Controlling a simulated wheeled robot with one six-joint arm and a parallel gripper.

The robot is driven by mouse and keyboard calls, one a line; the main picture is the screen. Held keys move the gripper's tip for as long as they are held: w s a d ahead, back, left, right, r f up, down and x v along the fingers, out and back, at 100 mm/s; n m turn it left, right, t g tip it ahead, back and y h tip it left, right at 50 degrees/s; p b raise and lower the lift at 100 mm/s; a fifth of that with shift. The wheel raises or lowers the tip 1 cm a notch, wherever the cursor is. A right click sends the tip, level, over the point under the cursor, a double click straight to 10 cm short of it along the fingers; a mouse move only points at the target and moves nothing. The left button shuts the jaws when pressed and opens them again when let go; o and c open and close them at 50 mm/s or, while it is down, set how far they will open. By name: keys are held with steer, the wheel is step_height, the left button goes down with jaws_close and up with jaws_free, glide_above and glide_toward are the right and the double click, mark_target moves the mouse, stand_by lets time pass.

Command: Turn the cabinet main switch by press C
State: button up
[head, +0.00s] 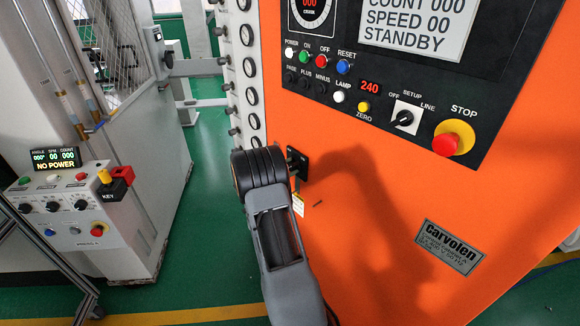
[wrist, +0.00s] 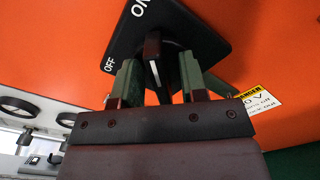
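The main switch (wrist: 205,38) is a black plate with ON and OFF lettering and a dark rotary handle (wrist: 153,48) with a white line. It sits on the orange cabinet (head: 400,190); in the head view the plate (head: 299,158) shows just right of my wrist. My gripper (wrist: 159,76) is open, with its two greenish fingers on either side of the handle. Gaps show between the handle and the fingers. I cannot tell which label the handle points to. In the head view my wrist and forearm hide the fingers.
Above the switch is a control panel (head: 470,85) with buttons, a small selector (head: 404,118) and a red STOP button (head: 446,145). A control box reading NO POWER (head: 55,166) is far left. Green floor lies between.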

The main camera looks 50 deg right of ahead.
steer(key=shift+d, duration=0.15)
steer(key=shift+c, duration=0.4)
jaws_close()
